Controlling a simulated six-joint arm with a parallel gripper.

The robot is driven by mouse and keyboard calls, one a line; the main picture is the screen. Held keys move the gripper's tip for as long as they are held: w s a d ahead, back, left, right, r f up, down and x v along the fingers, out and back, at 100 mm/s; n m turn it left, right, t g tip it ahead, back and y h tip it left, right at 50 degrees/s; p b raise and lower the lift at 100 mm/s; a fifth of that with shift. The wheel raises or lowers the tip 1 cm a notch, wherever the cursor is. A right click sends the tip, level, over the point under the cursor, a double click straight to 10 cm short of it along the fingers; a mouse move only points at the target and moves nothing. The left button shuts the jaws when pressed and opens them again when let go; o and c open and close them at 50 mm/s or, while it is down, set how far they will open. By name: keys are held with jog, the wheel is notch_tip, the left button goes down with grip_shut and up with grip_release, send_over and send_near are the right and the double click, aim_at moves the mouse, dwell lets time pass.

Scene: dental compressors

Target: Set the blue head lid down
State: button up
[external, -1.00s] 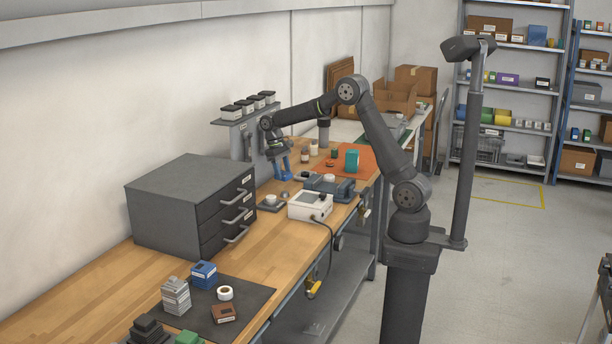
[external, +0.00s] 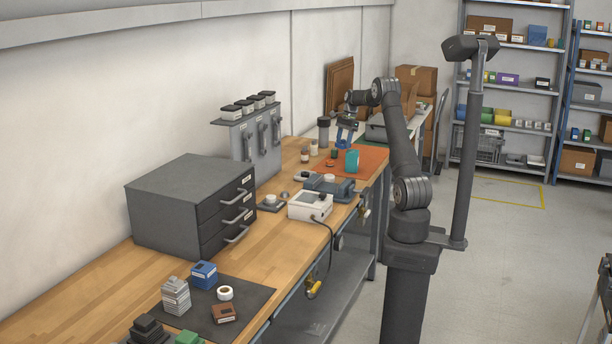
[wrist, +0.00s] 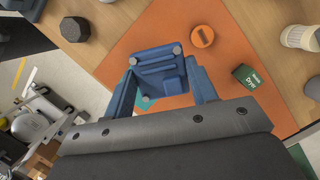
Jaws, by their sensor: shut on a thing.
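The blue head lid (wrist: 160,72) is between the blue fingers of my gripper (wrist: 163,82) in the wrist view, with small grey round spots at its corners. My gripper is shut on it. In the external view my gripper (external: 345,138) hangs over the back part of the orange mat (external: 374,158), and the lid is too small there to tell from the blue fingers. In the wrist view the orange mat (wrist: 225,55) lies below the lid, with a gap that I cannot measure.
A teal block (external: 352,161) stands on the mat. A dark green labelled block (wrist: 251,77) and an orange disc (wrist: 202,36) lie right of the lid in the wrist view. A dark cylinder (external: 323,130) stands behind. Mat between them is bare.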

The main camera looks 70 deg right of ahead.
jog(key=s+d+m+t+h, duration=0.1)
jog(key=s+d+m+h, duration=0.3)
jog(key=s+d+m, duration=1.15)
send_over(360, 159)
jog(key=shift+m, duration=0.45)
jog(key=x, duration=0.2)
jog(key=s+x, duration=0.1)
jog(key=x, duration=0.3)
jog(key=shift+a+f, duration=0.1)
jog(key=shift+f, duration=2.5)
jog(key=shift+f, duration=0.15)
jog(key=o, duration=1)
jog(key=shift+o, duration=0.2)
